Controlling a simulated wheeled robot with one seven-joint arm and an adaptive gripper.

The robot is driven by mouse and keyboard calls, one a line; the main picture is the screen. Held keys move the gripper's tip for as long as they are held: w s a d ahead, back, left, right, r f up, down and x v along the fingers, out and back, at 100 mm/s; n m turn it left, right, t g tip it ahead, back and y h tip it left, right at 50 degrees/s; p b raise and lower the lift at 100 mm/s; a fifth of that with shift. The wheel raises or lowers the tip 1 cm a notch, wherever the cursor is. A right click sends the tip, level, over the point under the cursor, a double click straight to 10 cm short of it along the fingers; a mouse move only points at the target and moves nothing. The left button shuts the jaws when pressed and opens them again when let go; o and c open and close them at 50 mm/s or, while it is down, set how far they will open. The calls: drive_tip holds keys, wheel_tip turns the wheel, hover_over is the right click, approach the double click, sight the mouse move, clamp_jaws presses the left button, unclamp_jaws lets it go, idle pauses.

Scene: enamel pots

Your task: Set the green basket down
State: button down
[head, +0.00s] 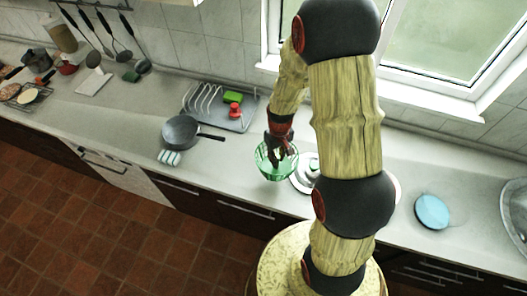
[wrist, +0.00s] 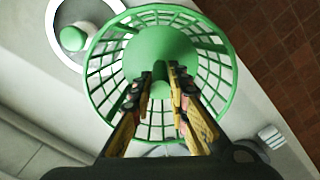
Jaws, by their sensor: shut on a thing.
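The green basket (head: 266,174) is an open wire bowl over the front part of the grey-white counter, right of the frying pan. It also fills the middle of the wrist view (wrist: 160,48), with a solid round green centre. My gripper (head: 277,158) reaches down into the basket from above. In the wrist view, my gripper (wrist: 161,78) has its fingers closed around a small green part at the basket's middle. The fingers hide some of that part. I cannot tell whether the basket's underside touches the counter.
A white round dish (head: 305,176) stands just right of the basket, partly hidden by my arm. A dark frying pan (head: 182,132) and a dish rack (head: 212,108) are to the left. A blue plate (head: 432,211) lies farther right. The counter's front edge is close to the basket.

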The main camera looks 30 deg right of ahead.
sight(266, 149)
drive_tip(key=w, duration=0.1)
drive_tip(key=w+f, duration=0.1)
drive_tip(key=w, duration=0.1)
drive_tip(key=w+f, duration=0.1)
drive_tip(key=w, duration=0.1)
drive_tip(key=shift+d+f+p, duration=0.1)
drive_tip(key=shift+d+p, duration=0.05)
drive_tip(key=shift+p, duration=0.15)
drive_tip(key=w+f, duration=0.5)
drive_tip(key=shift+d+f+p, duration=0.1)
drive_tip(key=shift+f+p, duration=0.15)
drive_tip(key=shift+p, duration=0.05)
drive_tip(key=shift+w+f+p, duration=0.15)
drive_tip(key=shift+f+p, duration=0.05)
drive_tip(key=shift+f, duration=0.75)
drive_tip(key=shift+w+f+p, duration=0.15)
drive_tip(key=shift+f+p, duration=0.05)
drive_tip(key=shift+f, duration=0.75)
drive_tip(key=shift+f, duration=0.15)
drive_tip(key=c, duration=1.7)
unclamp_jaws()
drive_tip(key=shift+c, duration=0.2)
